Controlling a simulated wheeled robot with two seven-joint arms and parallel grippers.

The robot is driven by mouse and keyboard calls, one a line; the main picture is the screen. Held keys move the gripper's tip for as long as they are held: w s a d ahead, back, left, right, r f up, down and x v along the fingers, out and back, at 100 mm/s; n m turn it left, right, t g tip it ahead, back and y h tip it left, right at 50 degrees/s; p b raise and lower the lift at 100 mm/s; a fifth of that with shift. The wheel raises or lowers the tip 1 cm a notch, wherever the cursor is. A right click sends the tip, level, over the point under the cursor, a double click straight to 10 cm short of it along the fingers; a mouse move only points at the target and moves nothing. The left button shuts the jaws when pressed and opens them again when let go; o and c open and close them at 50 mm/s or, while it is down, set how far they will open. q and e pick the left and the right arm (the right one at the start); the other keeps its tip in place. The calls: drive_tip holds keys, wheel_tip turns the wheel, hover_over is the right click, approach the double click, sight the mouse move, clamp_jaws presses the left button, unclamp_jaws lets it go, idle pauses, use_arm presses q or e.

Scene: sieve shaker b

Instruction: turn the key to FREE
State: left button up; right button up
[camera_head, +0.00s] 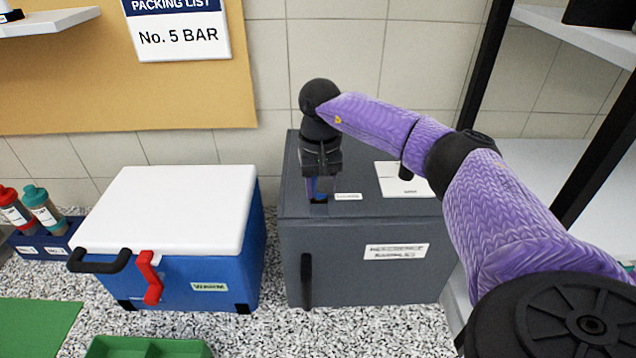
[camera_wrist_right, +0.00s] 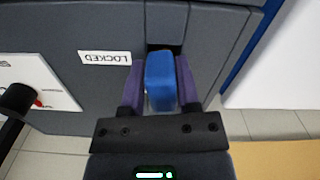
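The blue key (camera_wrist_right: 160,80) stands up from a dark recess in the top of the dark grey cabinet (camera_head: 345,260). A small label reading LOCKED (camera_wrist_right: 105,58), upside down in the right wrist view, is on the cabinet top beside it. My right gripper (camera_head: 317,190) points down over the cabinet top near its front edge. In the right wrist view its two purple fingers (camera_wrist_right: 160,88) lie against both sides of the key. In the head view the gripper mostly hides the key. My left gripper is not in view.
A blue cooler (camera_head: 200,285) with a white lid and red latch stands left of the cabinet. A white card (camera_head: 402,180) lies on the cabinet top to the right. A black shelf post (camera_head: 487,65) stands at right. A green tray (camera_head: 150,348) is at the front.

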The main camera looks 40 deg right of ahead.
drive_tip(key=o, duration=0.4)
drive_tip(key=shift+s+r, duration=0.1)
drive_tip(key=shift+s, duration=0.15)
drive_tip(key=shift+w, duration=0.15)
drive_tip(key=shift+r, duration=0.15)
wheel_tip(320, 180, up, 10)
drive_tip(key=shift+f, duration=0.2)
